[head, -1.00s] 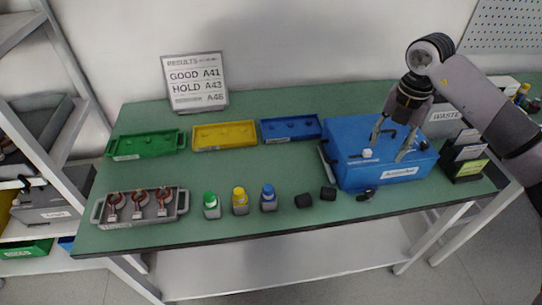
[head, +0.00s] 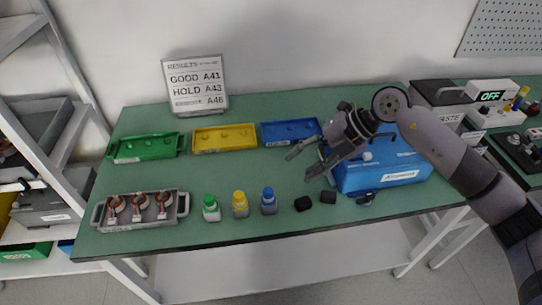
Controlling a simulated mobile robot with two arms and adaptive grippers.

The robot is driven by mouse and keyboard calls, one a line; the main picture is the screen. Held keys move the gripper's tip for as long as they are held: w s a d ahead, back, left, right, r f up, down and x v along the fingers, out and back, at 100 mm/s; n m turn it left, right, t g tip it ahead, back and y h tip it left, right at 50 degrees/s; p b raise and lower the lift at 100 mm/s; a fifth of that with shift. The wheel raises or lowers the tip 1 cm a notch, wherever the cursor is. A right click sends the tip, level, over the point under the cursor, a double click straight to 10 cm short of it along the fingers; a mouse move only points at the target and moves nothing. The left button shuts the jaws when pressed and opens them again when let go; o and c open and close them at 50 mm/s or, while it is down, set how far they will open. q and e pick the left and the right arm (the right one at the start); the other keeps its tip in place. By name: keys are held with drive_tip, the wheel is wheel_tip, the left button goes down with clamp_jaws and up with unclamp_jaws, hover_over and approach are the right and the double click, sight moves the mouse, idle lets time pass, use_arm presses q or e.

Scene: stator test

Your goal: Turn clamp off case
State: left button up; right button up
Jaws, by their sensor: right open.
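The blue case (head: 385,177) stands at the right of the green table, with a white label on its front and a small white knob (head: 367,156) on top. A small dark clamp-like piece (head: 366,198) lies at the foot of the case's front; I cannot tell whether it is the clamp. My right gripper (head: 300,166) is open and empty, left of the case and above the table, fingers pointing left. My left gripper is not in view.
Green (head: 146,147), yellow (head: 224,138) and blue (head: 290,131) trays line the back. A device reading OFF (head: 490,96) stands right. The table's middle is clear.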

drive_tip(key=s+a+r+y, duration=0.1)
drive_tip(key=a+r+y, duration=0.2)
drive_tip(key=a, duration=0.5)
drive_tip(key=shift+s+r+t+y, duration=0.3)
drive_tip(key=shift+s+r+y, duration=0.1)
drive_tip(key=shift+y, duration=0.5)
